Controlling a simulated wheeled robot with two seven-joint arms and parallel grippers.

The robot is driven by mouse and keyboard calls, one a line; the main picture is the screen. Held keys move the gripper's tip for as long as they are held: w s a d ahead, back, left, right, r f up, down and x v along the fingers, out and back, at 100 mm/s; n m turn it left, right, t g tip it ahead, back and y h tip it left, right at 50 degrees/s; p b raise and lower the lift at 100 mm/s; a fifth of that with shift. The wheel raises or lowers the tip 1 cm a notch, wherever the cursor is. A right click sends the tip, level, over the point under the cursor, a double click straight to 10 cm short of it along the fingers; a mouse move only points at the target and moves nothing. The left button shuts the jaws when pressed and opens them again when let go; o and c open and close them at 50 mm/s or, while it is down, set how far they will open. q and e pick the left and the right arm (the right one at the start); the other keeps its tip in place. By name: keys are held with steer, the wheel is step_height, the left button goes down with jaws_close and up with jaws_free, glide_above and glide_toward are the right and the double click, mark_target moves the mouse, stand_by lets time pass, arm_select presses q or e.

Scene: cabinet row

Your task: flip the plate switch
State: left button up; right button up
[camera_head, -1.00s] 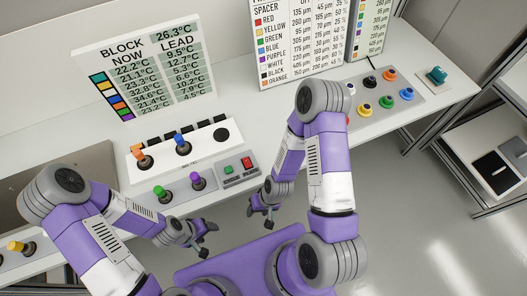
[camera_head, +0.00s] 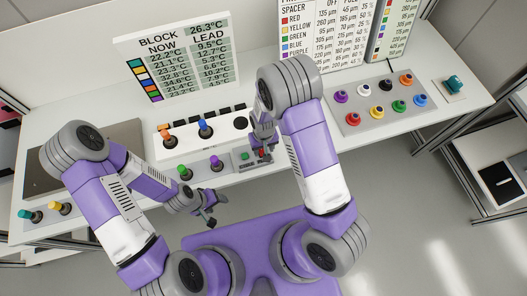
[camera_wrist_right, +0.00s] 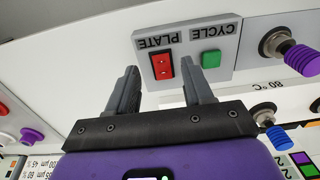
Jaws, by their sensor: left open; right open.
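The plate switch is a red rocker (camera_wrist_right: 162,65) under the PLATE label on a small grey box (camera_wrist_right: 185,50), which appears upside down in the right wrist view. A green button (camera_wrist_right: 210,59) sits beside it. My right gripper (camera_wrist_right: 160,78) is open, with its two fingers apart and the red rocker showing between and beyond the tips. I cannot tell whether it touches the box. In the head view my right gripper (camera_head: 262,150) is over the box and partly covers the rocker. My left gripper (camera_head: 208,215) is open and empty in front of the bench edge.
Orange and blue knobbed levers (camera_head: 205,129) stand on a white panel behind the box. Green and purple levers (camera_head: 216,163) stand to its left. A grey panel of coloured buttons (camera_head: 377,112) lies to the right. Sign boards (camera_head: 175,60) stand at the back.

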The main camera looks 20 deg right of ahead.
mark_target(262, 151)
steer(key=shift+f, duration=1.85)
